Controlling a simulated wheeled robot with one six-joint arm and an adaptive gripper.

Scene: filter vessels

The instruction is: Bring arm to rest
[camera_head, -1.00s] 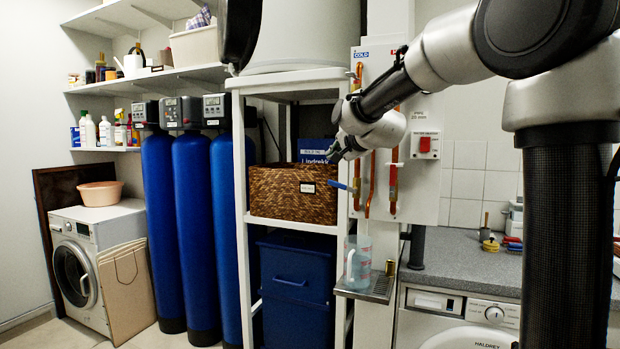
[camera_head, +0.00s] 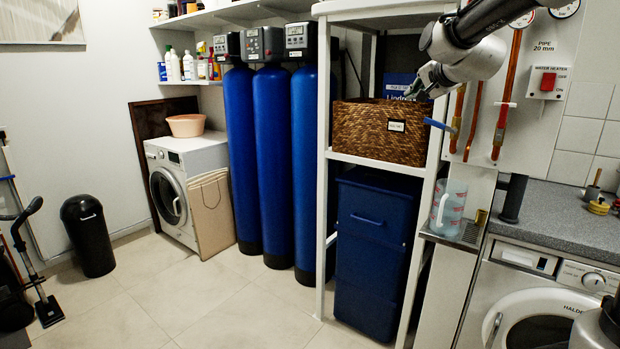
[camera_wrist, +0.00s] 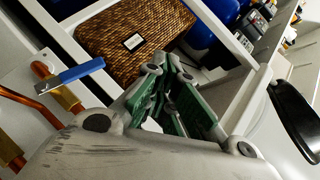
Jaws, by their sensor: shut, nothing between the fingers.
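My gripper (camera_head: 413,90) hangs at the upper right in the head view, in front of the white shelf frame and near the top of the wicker basket (camera_head: 372,133). Its fingers are small there. In the wrist view my gripper (camera_wrist: 172,105) shows its green-padded fingers, with nothing held between them. The basket (camera_wrist: 135,38) lies beyond the fingers at the top of the wrist view. My arm comes in from the upper right of the head view.
A blue-handled valve (camera_head: 440,125) on copper pipes is close beside my gripper; the handle (camera_wrist: 77,72) also shows in the wrist view. A clear jug (camera_head: 449,207) stands on a small ledge below. Blue cylinders (camera_head: 271,160) stand left. The tiled floor (camera_head: 200,290) has free room.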

